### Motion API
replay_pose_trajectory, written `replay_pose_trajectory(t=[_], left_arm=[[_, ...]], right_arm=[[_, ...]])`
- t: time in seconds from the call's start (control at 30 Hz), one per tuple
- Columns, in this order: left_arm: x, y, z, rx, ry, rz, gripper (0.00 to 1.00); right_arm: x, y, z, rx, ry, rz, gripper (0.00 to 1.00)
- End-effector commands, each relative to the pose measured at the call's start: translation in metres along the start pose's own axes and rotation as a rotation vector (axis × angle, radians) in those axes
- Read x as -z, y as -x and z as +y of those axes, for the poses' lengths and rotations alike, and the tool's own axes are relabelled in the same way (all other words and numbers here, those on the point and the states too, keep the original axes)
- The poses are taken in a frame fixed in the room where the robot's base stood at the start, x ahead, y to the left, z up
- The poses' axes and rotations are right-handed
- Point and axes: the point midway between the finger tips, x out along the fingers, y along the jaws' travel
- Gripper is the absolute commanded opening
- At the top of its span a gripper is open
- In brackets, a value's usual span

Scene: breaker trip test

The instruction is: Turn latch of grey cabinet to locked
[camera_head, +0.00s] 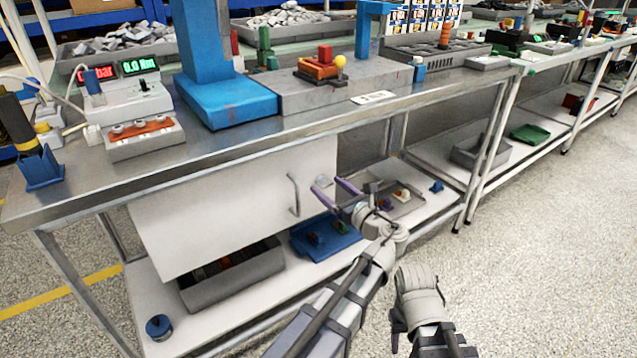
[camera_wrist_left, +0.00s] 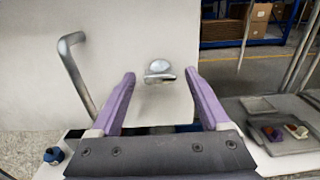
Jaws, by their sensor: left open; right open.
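The grey cabinet (camera_head: 230,215) is a pale box under the near bench, with a curved metal handle (camera_head: 293,195) on its face. The handle also shows in the left wrist view (camera_wrist_left: 76,75). The latch (camera_wrist_left: 159,66) is a small round metal knob with a short lever lying about level in the left wrist view. My left gripper (camera_head: 334,188) is open at the cabinet's right side, its purple fingers (camera_wrist_left: 160,78) on either side of the latch. Contact is not clear. The latch cannot be made out in the head view. My right gripper (camera_head: 398,335) is open and partly visible, low, away from the cabinet.
The bench top (camera_head: 130,180) overhangs the cabinet. On the lower shelf are a grey bin (camera_head: 230,290), a blue tray (camera_head: 340,243) and a grey tray (camera_head: 415,205). A blue round object (camera_head: 159,327) sits at front left. The floor at right is free.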

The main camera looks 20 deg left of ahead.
Motion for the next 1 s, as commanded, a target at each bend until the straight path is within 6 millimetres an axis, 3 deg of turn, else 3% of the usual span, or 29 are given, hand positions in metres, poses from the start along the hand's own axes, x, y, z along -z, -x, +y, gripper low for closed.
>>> replay_pose_trajectory(t=[0.27, 1.0], left_arm=[[0.0000, 0.0000, -0.0013, 0.001, 0.000, 0.000, 0.80], [0.0001, -0.0001, -0.0011, 0.000, 0.000, 0.000, 0.00]], right_arm=[[-0.0003, 0.0000, 0.0001, 0.000, 0.000, 0.000, 0.50], [-0.0002, 0.0000, 0.0001, 0.000, 0.000, 0.000, 0.50]])
